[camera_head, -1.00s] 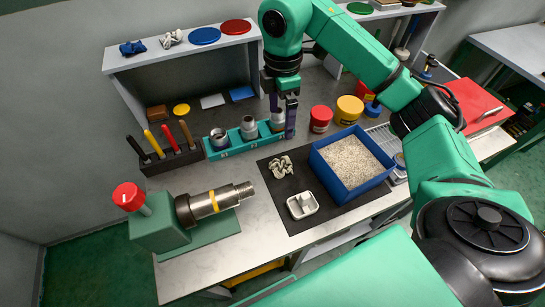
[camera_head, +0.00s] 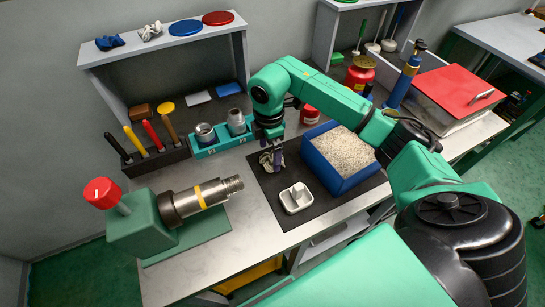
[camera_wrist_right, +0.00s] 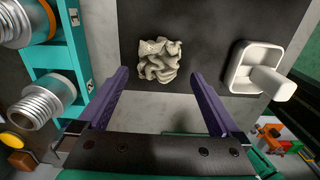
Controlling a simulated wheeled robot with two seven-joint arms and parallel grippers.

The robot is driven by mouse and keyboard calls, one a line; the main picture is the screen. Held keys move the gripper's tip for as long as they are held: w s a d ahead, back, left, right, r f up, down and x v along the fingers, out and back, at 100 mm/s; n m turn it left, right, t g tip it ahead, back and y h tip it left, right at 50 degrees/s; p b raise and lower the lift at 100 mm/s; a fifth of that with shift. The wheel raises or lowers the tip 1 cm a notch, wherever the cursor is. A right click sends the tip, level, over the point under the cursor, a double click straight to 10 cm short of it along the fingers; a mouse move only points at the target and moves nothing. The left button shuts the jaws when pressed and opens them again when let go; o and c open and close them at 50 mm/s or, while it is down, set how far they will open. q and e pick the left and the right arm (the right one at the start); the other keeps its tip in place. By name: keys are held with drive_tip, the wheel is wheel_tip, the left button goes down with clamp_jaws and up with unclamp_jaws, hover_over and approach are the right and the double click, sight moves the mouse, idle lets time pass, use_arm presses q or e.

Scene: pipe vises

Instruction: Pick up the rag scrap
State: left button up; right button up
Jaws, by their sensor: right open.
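The rag scrap (camera_head: 266,160) is a crumpled grey-beige cloth on the black mat (camera_head: 320,210). In the right wrist view the whole rag scrap (camera_wrist_right: 160,60) shows, lying ahead of and between the fingers. My right gripper (camera_head: 277,160) is over the rag scrap in the head view and hides part of it. In the right wrist view my right gripper (camera_wrist_right: 166,95) is open, with its two purple fingers apart and nothing between them. I cannot tell how high the fingertips are above the mat. My left gripper is not in view.
A white dish (camera_head: 296,198) with a pale block and a blue box of grit (camera_head: 343,155) sit on the mat beside the rag. A teal fitting rack (camera_head: 218,143) is to the left. The vise (camera_head: 145,228) holds a pipe at the front left.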

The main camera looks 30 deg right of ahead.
wheel_tip(320, 180, down, 3)
drive_tip(key=shift+w+f, duration=0.1)
drive_tip(key=shift+f, duration=0.05)
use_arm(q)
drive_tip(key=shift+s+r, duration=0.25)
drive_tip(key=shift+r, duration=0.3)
use_arm(e)
drive_tip(key=c, duration=1.3)
drive_tip(key=shift+r, duration=0.2)
wheel_tip(320, 180, up, 10)
drive_tip(key=b, duration=0.2)
wheel_tip(320, 180, up, 10)
drive_tip(key=p, duration=0.3)
hover_over(269, 159)
drive_tip(key=shift+d+f, duration=0.1)
drive_tip(key=o, duration=0.6)
drive_tip(key=c, duration=0.5)
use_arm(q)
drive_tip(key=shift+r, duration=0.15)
use_arm(e)
drive_tip(key=shift+c, duration=0.2)
